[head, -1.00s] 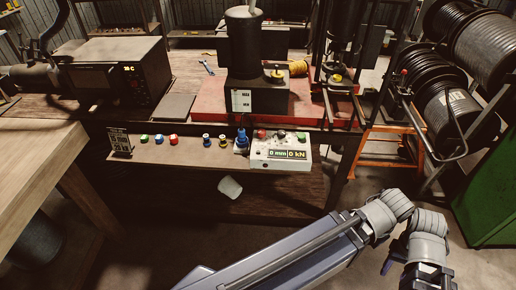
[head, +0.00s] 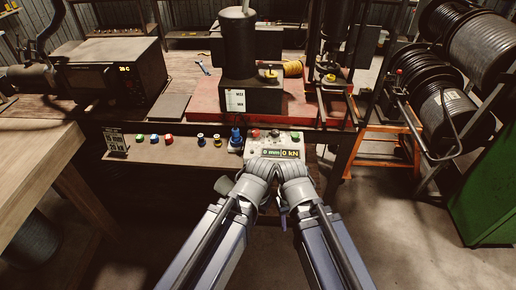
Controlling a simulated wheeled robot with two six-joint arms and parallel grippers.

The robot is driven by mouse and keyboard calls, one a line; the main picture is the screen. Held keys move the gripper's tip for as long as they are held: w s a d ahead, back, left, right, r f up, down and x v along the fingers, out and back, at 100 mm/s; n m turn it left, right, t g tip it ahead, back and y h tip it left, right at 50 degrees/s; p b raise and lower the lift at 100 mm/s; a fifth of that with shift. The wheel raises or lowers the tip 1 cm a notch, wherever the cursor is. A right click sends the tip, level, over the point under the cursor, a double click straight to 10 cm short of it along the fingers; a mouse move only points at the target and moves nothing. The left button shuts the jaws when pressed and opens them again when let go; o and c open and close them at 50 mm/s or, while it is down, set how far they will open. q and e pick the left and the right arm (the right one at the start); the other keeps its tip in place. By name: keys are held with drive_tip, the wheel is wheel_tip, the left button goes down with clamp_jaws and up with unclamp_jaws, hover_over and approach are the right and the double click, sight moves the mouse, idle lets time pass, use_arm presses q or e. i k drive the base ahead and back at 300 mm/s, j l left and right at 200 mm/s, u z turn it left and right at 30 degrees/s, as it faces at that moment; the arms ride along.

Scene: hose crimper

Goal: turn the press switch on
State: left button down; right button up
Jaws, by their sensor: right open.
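The white control box (head: 249,152) sits at the bench's front edge. It has a red button (head: 255,133), a dark control between, and a green button (head: 296,136). My right arm's grey joints (head: 276,170) overlap the box's lower front. My right gripper is open, but I cannot make out its fingertips or any contact with the box.
A black cylinder machine (head: 239,50) stands on a red base (head: 205,110). Several coloured fittings (head: 168,139) and a blue one (head: 236,137) line the front ledge left of the box. Cable reels (head: 440,100) and a green cabinet (head: 488,185) stand at right.

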sight(256, 132)
drive_tip(key=i+j, duration=0.2)
drive_tip(key=i, duration=0.25)
drive_tip(key=i+j, duration=0.2)
drive_tip(key=i, duration=0.25)
